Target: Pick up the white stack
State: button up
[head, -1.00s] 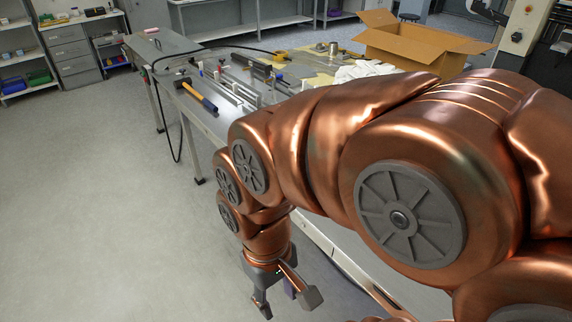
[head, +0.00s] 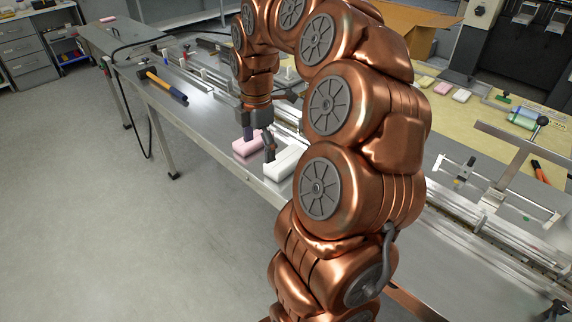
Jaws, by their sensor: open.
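The white stack (head: 281,166) is a pale block lying on the metal table near its front edge, partly hidden behind my arm. A pink stack (head: 246,147) lies just to its left. My gripper (head: 261,143) points down, open, with its fingers around the gap between the two stacks in the picture. One finger overlaps the left end of the white stack; I cannot tell whether it touches.
A hammer (head: 166,86) lies on the table (head: 207,120) to the left. Metal rails run behind the stacks. More small coloured blocks (head: 443,88) lie on the yellowish surface at right. A cardboard box (head: 402,24) stands at the back.

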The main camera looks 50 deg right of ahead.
aim_at(288, 156)
jog(key=d+f, duration=0.1)
jog(key=d, duration=0.2)
jog(key=d+f+n, duration=0.1)
jog(key=d, duration=0.3)
jog(key=d+f+n, duration=0.1)
jog(key=d, duration=0.2)
jog(key=shift+s+d+f, duration=0.1)
jog(key=shift+d, duration=0.1)
jog(key=shift+n, duration=0.3)
jog(key=shift+w+d+f+p, duration=0.1)
jog(key=shift+f+p, duration=0.15)
jog(key=shift+f, duration=1)
jog(key=shift+w+a+f+p, duration=0.1)
jog(key=shift+f+p, duration=0.15)
jog(key=shift+f, duration=1.05)
jog(key=shift+w+d+f+p, duration=0.1)
jog(key=shift+f+p, duration=0.15)
jog(key=shift+f, duration=1)
jog(key=c, duration=1.1)
jog(key=shift+o, duration=0.2)
jog(key=shift+r, duration=0.1)
